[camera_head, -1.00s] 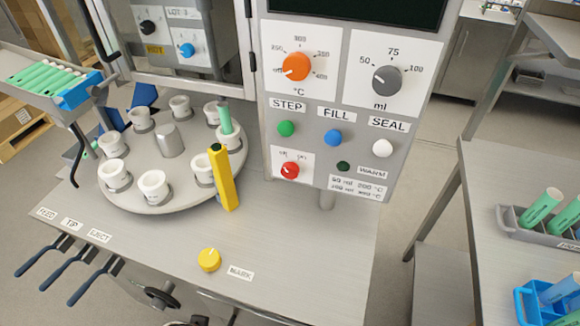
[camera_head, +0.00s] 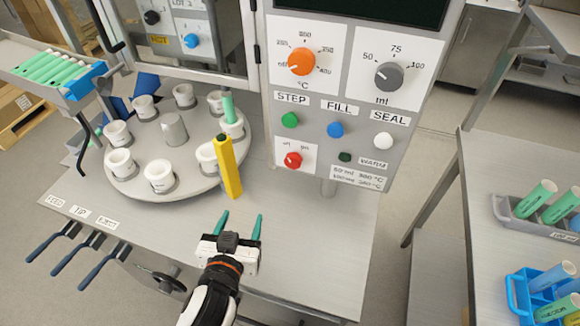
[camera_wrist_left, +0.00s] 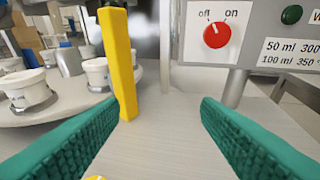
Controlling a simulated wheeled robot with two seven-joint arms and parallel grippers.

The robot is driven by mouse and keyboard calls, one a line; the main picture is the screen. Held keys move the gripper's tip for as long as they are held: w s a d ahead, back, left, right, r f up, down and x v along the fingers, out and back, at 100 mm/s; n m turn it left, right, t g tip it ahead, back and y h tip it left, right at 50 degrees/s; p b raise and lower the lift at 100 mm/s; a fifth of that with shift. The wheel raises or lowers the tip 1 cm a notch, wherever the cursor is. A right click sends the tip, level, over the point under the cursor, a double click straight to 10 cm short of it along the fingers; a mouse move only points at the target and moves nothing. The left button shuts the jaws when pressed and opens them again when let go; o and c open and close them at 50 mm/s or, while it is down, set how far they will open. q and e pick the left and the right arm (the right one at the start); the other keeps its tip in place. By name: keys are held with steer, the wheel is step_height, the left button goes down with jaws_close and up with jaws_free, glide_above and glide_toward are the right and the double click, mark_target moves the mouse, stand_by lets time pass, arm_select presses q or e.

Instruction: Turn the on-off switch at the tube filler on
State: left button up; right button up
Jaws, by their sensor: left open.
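The red on-off switch (camera_head: 293,160) is a round knob on a white plate low on the tube filler's grey panel (camera_head: 330,105). In the left wrist view the red knob (camera_wrist_left: 217,35) shows under the words "off" and "on", with its white mark toward the upper left, on the "off" side. My left gripper (camera_head: 240,227) is open and empty over the front of the machine table, below and left of the switch and apart from it. Its green fingers (camera_wrist_left: 165,125) frame the lower wrist view. My right gripper is not in view.
A yellow post (camera_head: 229,166) stands close to the left finger's line, beside the turntable (camera_head: 200,185) with its white cups. An orange temperature dial (camera_head: 301,61), a grey ml dial (camera_head: 388,76) and push buttons sit above the switch. A side table (camera_head: 495,270) with tube racks is at right.

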mark_target(292, 164)
arm_select(q)
steer(key=w+d+r+m+t+h, duration=0.1)
steer(key=d+r+m+t+h, duration=0.1)
steer(key=d+r+h, duration=0.35)
steer(key=shift+y, duration=0.85)
steer(key=p+x, duration=0.1)
steer(key=x, duration=0.2)
steer(key=f+x, duration=0.1)
steer(key=x, duration=0.3)
steer(key=d+p+x, duration=0.1)
steer(key=x, duration=0.2)
steer(key=shift+f+p, duration=0.15)
steer(key=shift+p, duration=0.2)
steer(key=shift+w+d+f, duration=0.1)
steer(key=shift+w+d, duration=0.1)
steer(key=shift+w, duration=0.45)
steer(key=shift+c, duration=0.6)
steer(key=c, duration=0.9)
